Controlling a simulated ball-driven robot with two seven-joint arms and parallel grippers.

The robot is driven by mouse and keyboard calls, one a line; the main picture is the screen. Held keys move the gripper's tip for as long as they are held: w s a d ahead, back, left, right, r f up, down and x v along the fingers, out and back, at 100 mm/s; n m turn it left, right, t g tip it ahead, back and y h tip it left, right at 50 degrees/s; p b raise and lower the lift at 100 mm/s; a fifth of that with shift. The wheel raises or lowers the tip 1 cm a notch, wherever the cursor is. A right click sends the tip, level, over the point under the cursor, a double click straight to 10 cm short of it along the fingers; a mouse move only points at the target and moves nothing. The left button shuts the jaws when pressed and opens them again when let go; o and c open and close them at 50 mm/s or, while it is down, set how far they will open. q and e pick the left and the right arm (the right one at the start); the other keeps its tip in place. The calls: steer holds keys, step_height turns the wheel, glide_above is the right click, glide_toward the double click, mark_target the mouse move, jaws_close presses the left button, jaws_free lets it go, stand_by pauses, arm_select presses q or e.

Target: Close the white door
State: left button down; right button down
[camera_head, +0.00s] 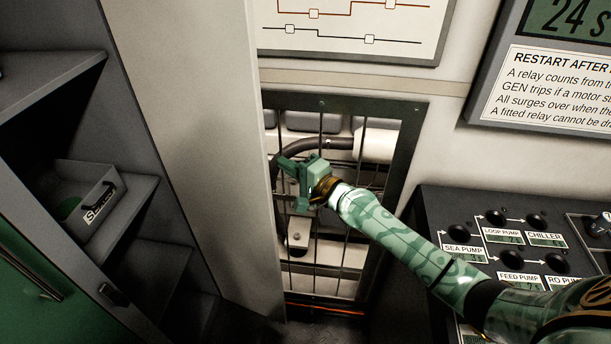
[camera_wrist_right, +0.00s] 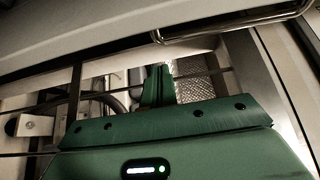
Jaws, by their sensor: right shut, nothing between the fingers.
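The white door (camera_head: 195,130) stands open as a tall pale panel left of centre in the head view. It stands to the left of a dark-framed opening (camera_head: 410,130) with thin bars and pipework behind. My right gripper (camera_head: 283,166) is shut and empty in front of the barred opening. Its fingers point left toward the door's edge, and I cannot tell whether they touch it. In the right wrist view the shut fingers (camera_wrist_right: 158,85) show before the bars. A pale panel with a metal bar handle (camera_wrist_right: 235,27) crosses the top there. My left gripper is not in view.
Dark shelves with a grey bin (camera_head: 85,205) stand at the left, above a green panel with a handle (camera_head: 30,265). A pump control console (camera_head: 430,205) stands at the right, below a wall sign (camera_head: 545,90). A line diagram (camera_head: 350,30) hangs above the opening.

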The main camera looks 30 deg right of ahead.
steer(key=s+a+p, duration=0.2)
steer(key=a, duration=0.1)
steer(key=shift+s+a, duration=0.1)
steer(key=shift+s, duration=0.05)
stand_by(0.3)
